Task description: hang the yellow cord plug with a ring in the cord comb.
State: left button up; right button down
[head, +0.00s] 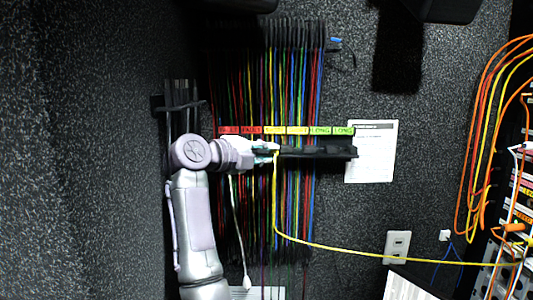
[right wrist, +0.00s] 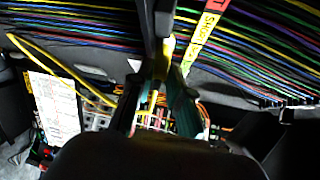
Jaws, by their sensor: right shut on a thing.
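The black cord comb (head: 325,153) juts from the dark wall under a strip of red, yellow and green labels. Many coloured cords hang down the wall at it. My right gripper (head: 268,152) is at the comb's left part, in front of the hanging cords. It is shut on the yellow cord plug, which shows between the fingers in the right wrist view (right wrist: 160,68). The yellow cord (head: 340,247) drops from the gripper, bends and runs right to the rack. The plug's ring cannot be made out. Whether the plug touches the comb cannot be told. My left gripper is not in view.
A white paper sheet (head: 372,152) is on the wall right of the comb. A wall socket (head: 397,246) sits below it. The rack (head: 510,225) with orange and yellow cords stands at the right edge.

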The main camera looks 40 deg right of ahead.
jog(key=shift+f, duration=0.15)
jog(key=c, duration=1)
grip_release()
jog(key=o, duration=1)
jog(key=shift+s+a, duration=0.1)
jog(key=shift+s, duration=0.05)
jog(key=s+a+b, duration=0.2)
jog(key=s+a, duration=0.3)
jog(key=shift+s+b, duration=0.3)
jog(key=shift+s, duration=0.1)
